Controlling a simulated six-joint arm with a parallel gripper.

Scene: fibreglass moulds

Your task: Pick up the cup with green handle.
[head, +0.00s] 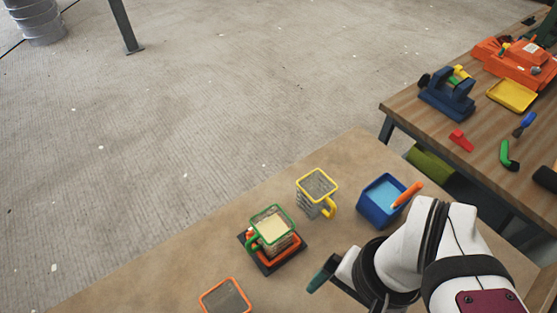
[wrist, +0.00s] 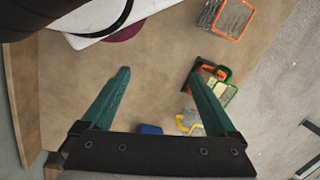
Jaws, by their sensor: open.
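The cup with green handle (head: 270,226) has a green rim and pale contents. It stands on a dark and orange base (head: 286,254) on the near table, its handle toward the left in the head view. In the wrist view the green cup (wrist: 224,95) is at the right, partly hidden behind one finger. My gripper (head: 318,278) is to the right of the cup in the head view, apart from it. In the wrist view my gripper (wrist: 158,76) has its two teal fingers spread wide, with only bare table between the tips.
A yellow-rimmed cup (head: 318,186) stands behind and right of the green one. An orange-rimmed cup (head: 225,297) is in front left. A blue container (head: 376,205) holds an orange-handled tool (head: 408,193). A second table (head: 440,120) with tools is at the right.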

